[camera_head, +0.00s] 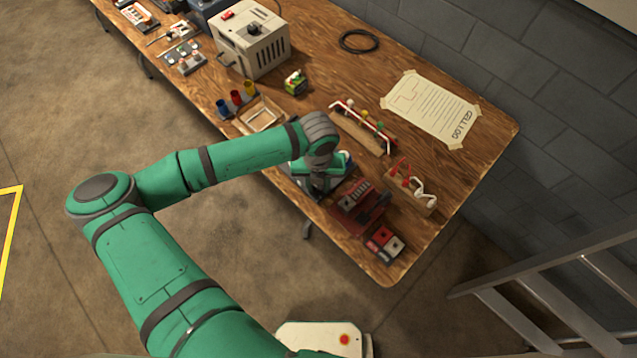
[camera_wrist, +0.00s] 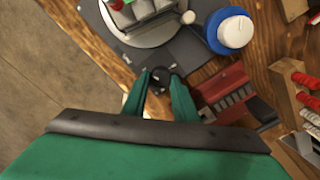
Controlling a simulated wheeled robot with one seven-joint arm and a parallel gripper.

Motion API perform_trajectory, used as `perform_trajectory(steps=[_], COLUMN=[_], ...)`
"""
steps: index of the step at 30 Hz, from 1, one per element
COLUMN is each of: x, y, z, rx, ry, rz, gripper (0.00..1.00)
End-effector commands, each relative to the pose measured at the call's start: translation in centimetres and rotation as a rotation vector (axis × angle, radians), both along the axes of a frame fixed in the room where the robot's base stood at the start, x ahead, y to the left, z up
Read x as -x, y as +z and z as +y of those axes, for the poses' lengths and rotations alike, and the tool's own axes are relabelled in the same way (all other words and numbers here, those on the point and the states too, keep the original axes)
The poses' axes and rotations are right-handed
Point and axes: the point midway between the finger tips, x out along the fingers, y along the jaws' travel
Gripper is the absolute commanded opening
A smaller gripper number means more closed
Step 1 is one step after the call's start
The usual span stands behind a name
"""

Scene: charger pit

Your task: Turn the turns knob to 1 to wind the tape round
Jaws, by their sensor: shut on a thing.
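My gripper (camera_wrist: 160,86) is shut on a small black knob (camera_wrist: 158,74), one green finger on each side of it. The knob sits at the edge of a dark grey base plate (camera_wrist: 188,52), near the table's edge. A pale round disc (camera_wrist: 165,33) on the plate carries a grey and green object (camera_wrist: 135,12). A blue and white roll (camera_wrist: 232,30) is beside it. No marks on the knob are readable. In the head view my gripper (camera_head: 322,184) is over the same unit, and the knob is hidden.
A dark red slotted block (camera_wrist: 228,92) stands close to the right of my gripper. Red and white boxes (camera_head: 384,243) sit at the table corner. A metal ladder (camera_head: 555,285) is at the right.

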Motion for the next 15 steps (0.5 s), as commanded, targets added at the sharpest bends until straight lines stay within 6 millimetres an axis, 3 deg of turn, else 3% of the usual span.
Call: perform_trajectory(steps=[15], x=[0.05], y=[-0.07], z=[0.16], rx=[-0.003], ry=[-0.145], rz=[0.003], gripper=[0.04])
